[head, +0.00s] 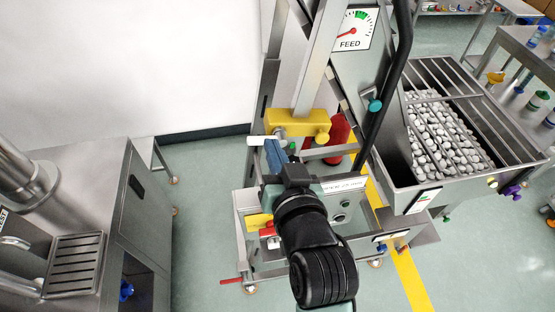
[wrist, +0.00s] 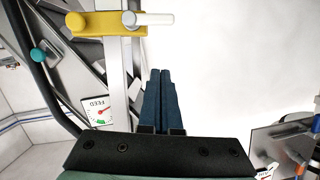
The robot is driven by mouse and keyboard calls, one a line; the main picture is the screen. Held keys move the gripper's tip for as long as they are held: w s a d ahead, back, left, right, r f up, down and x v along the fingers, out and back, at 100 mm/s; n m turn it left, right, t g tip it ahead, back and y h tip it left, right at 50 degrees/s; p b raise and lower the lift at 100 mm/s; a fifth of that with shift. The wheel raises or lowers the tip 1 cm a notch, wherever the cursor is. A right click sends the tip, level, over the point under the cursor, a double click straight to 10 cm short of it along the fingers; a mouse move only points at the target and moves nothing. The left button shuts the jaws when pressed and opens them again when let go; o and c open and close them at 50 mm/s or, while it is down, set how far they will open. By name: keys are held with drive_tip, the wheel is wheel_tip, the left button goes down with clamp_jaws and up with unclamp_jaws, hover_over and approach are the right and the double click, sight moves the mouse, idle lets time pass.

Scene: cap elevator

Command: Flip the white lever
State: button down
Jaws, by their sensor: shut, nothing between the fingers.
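The white lever (head: 257,141) is a short rod sticking out to the left from a yellow block (head: 298,123) on the steel frame of the machine. It lies about level in the picture. My gripper (head: 271,145) has blue fingers pressed together and empty. In the head view the fingertips overlap part of the lever. In the wrist view the lever (wrist: 153,18) and the yellow block (wrist: 95,24) are at the top. The gripper (wrist: 162,71) points up toward the lever there, with a visible gap between them. Contact cannot be confirmed.
A FEED dial (head: 353,31) sits on the machine's upper part. A hopper of grey caps (head: 446,138) is at the right. A steel bench (head: 75,185) stands at the left. The floor (head: 200,205) between bench and machine is clear.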

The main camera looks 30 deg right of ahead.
drive_tip(key=shift+v, duration=1.1)
drive_tip(key=w+a+r+n+t+y+b, duration=0.1)
drive_tip(key=w+a+r+n+t, duration=0.2)
drive_tip(key=r, duration=0.8)
drive_tip(key=w+a+r+t+b, duration=0.15)
drive_tip(key=a+r+t, duration=0.3)
drive_tip(key=r, duration=0.55)
drive_tip(key=s+a+r+n+t+y, duration=0.1)
drive_tip(key=s+a+r+t, duration=0.1)
drive_tip(key=r, duration=0.6)
drive_tip(key=s+a+r+n+t+y+b, duration=0.1)
drive_tip(key=s+a+r+t, duration=0.2)
drive_tip(key=r, duration=0.6)
drive_tip(key=s+a, duration=0.2)
drive_tip(key=s, duration=0.1)
drive_tip(key=shift+a+r+n+b, duration=0.25)
drive_tip(key=shift+n+b, duration=0.05)
